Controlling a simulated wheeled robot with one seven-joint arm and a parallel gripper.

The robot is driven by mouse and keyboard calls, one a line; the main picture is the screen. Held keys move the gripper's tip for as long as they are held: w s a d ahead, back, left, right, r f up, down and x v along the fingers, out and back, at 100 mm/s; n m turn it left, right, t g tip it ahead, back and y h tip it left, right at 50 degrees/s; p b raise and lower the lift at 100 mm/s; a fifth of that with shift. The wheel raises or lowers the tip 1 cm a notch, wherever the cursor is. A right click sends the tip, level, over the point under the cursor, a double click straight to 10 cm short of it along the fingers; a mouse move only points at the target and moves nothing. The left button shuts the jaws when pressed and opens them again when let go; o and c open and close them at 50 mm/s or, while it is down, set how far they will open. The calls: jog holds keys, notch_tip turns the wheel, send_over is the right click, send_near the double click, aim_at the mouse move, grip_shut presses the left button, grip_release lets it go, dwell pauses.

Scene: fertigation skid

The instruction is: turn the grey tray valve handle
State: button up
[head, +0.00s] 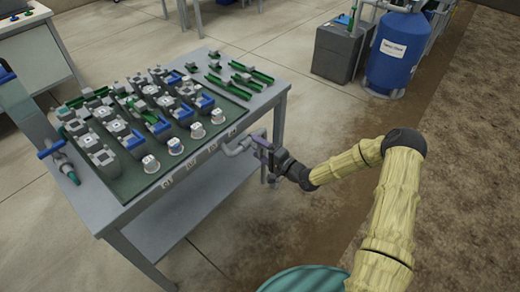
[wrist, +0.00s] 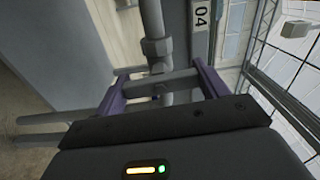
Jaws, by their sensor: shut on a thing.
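The grey valve handle (wrist: 172,79) shows in the wrist view as a bar lying crosswise between my purple fingers, in front of a grey pipe (wrist: 152,22) with a collar. My gripper (wrist: 160,80) is shut on this handle, one finger at each end. In the head view my gripper (head: 262,147) is at the grey pipework (head: 236,148) on the table's right side, and the handle is too small and covered to make out. How far the handle is turned cannot be told.
The grey table (head: 270,95) carries a dark green tray (head: 133,180) with several grey, blue and green fittings. A label reading 04 (wrist: 201,16) is beside the pipe. A blue tank (head: 393,55) and grey box (head: 338,52) stand at the back right.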

jog(key=shift+d+f+m, duration=0.1)
jog(key=shift+d+m, duration=0.05)
jog(key=shift+m, duration=0.15)
jog(key=o, duration=1)
jog(key=p+v, duration=0.1)
jog(key=v, duration=1.6)
jog(key=shift+s+d, duration=0.15)
jog(key=shift+s, duration=0.05)
jog(key=shift+w, duration=0.1)
